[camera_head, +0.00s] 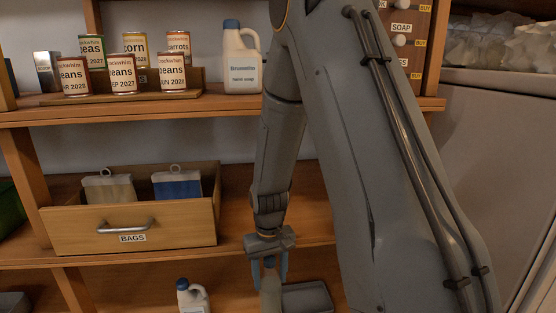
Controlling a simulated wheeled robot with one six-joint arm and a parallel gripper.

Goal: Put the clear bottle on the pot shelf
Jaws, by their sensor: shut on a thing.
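My gripper (269,269) hangs low in the middle of the view, pointing down, in front of the lower shelving. Its blue fingers are shut on the narrow top of a dull grey-beige, see-through-looking thing, which I take for the clear bottle (270,293). The bottle looks upright. Its lower part is cut off by the bottom edge of the view, so I cannot tell whether it touches a surface. No shelf in view is marked as the pot shelf, and no pots show.
The upper shelf (225,112) holds several labelled cans (122,75) and a white jug (241,62). A BAGS drawer (75,240) stands on the shelf below. Lower down are a blue-capped white bottle (192,298) and a dark box (308,297). My arm hides much of the right side.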

